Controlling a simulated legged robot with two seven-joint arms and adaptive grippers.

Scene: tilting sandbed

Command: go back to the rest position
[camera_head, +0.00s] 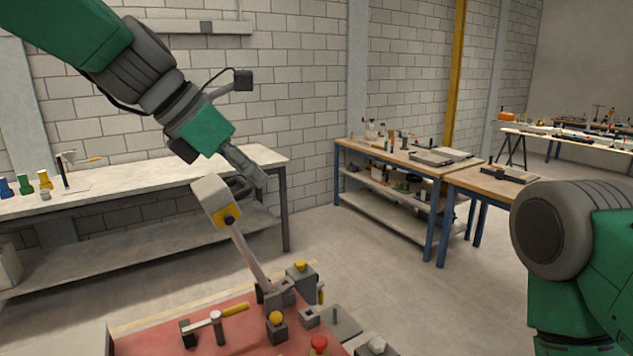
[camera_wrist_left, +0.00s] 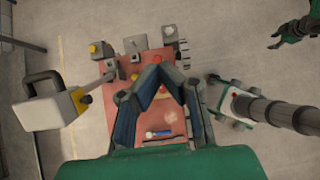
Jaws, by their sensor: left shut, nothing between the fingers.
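My left gripper (camera_head: 259,180) hangs from the green and grey left arm, which comes in from the upper left. Its fingers are shut with nothing between them. In the head view it overlaps the dark handle of a grey and yellow box (camera_head: 208,191) on a slanted pole. In the left wrist view the fingers (camera_wrist_left: 160,68) point over the red bed (camera_wrist_left: 112,128), and the box (camera_wrist_left: 45,112) stands apart to their left. The red bed also shows at the bottom of the head view (camera_head: 150,343).
A white workbench (camera_head: 130,178) stands at left, a wooden bench (camera_head: 385,154) behind. The floor between them is clear.

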